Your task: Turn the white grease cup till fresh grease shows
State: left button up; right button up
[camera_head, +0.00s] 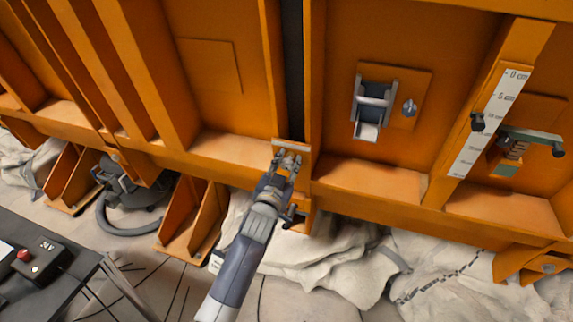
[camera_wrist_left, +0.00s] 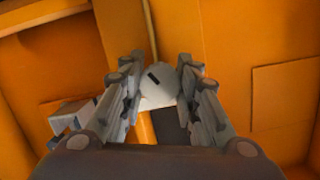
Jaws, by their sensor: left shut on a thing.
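The white grease cup (camera_wrist_left: 158,76) shows in the left wrist view as a pale round cap with a short dark mark on its face. It sits between the two fingers of my left gripper (camera_wrist_left: 155,90), which is shut on it. In the head view my left gripper (camera_head: 287,158) reaches up to the orange frame, just below a pale plate (camera_head: 292,145) at the foot of a dark vertical strip. There the fingers hide most of the cup. I see no grease that I can make out. My right gripper is in neither view.
Orange ribbed walls surround the spot. A grey latch (camera_head: 372,105) and a white scale (camera_head: 490,120) with a clamp are to the right. A dark control box (camera_head: 38,262) with a red button stands at lower left. Pale sand or cloth-like heaps lie below.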

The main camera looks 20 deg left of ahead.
pick_arm(q)
jog(key=o, duration=1.1)
jog(key=shift+c, duration=0.2)
jog(key=shift+s, duration=0.6)
jog(key=s, duration=1)
jog(key=shift+s+d+r, duration=0.15)
jog(key=shift+s+r, duration=0.15)
jog(key=shift+s, duration=0.1)
